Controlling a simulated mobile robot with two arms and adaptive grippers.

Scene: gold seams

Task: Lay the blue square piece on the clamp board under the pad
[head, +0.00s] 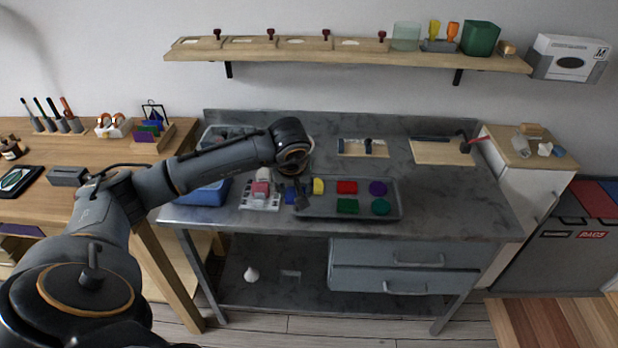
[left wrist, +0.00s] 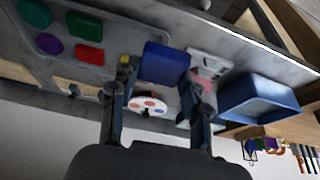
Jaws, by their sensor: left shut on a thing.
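My left gripper (head: 298,196) is low over the bench at the left end of the grey tray, shut on the blue square piece (head: 289,196). In the left wrist view the blue piece (left wrist: 165,63) sits between the two fingertips of the gripper (left wrist: 158,75). The gripper partly hides the piece in the head view. Two pale boards lie at the back of the bench: a small one with a dark fitting (head: 352,148) and a larger one with a dark bar and red handle (head: 440,154). I cannot tell which is the clamp board, or make out its pad.
The grey tray (head: 365,214) holds yellow, red, purple and green pieces. A white holder with a pink block (head: 261,190) stands left of the gripper, near a blue bin (head: 205,193). A white disc with coloured spots (left wrist: 148,105) lies behind the fingers.

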